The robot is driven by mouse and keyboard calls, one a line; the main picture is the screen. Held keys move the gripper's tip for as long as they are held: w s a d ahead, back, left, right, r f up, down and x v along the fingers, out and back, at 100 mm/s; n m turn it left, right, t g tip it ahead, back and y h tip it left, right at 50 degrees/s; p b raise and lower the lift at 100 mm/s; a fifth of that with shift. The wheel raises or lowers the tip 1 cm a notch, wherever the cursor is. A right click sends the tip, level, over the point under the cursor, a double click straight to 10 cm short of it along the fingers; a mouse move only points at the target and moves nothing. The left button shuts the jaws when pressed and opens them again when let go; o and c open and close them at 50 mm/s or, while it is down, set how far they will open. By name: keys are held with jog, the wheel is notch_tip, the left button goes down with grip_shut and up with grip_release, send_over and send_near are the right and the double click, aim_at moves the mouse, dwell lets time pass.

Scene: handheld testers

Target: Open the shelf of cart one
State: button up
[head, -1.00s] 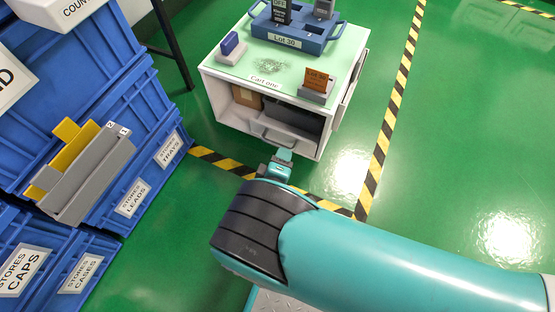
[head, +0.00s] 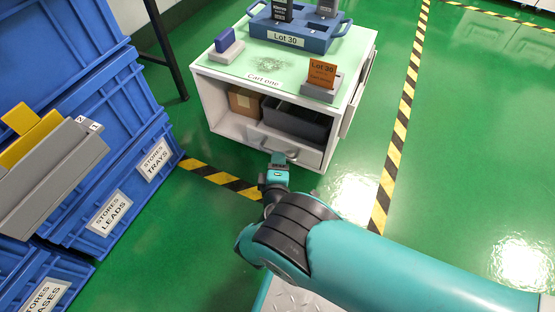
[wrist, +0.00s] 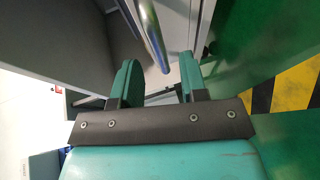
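Cart one (head: 228,123) is a white cart with a pale green top and a "Cart one" label, at the upper middle of the head view. Its low front panel (head: 308,156) is light grey with a bar handle (head: 264,144). Above the panel, the shelf space shows a brown box and a dark grey bin. My gripper (head: 279,159) is at the handle, partly covering it. In the wrist view the metal handle bar (wrist: 152,35) runs between the two teal fingers of my gripper (wrist: 157,80), with gaps on both sides. The fingers are apart; neither visibly touches the bar.
A blue carrier labelled "Lot 30" (head: 290,40), an orange card (head: 321,73) in a grey stand and a blue-purple block (head: 225,40) are on the cart top. Stacked blue crates (head: 130,195) stand left. Green floor right of the cart is clear, crossed by striped tape (head: 396,150).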

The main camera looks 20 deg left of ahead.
jog(key=b+x, duration=0.1)
jog(key=x, duration=0.2)
jog(key=shift+w+a+f, duration=0.1)
jog(key=shift+w+f, duration=0.1)
jog(key=shift+w, duration=0.1)
jog(key=shift+w+a+r+b, duration=0.1)
jog(key=shift+w+b, duration=0.2)
grip_shut()
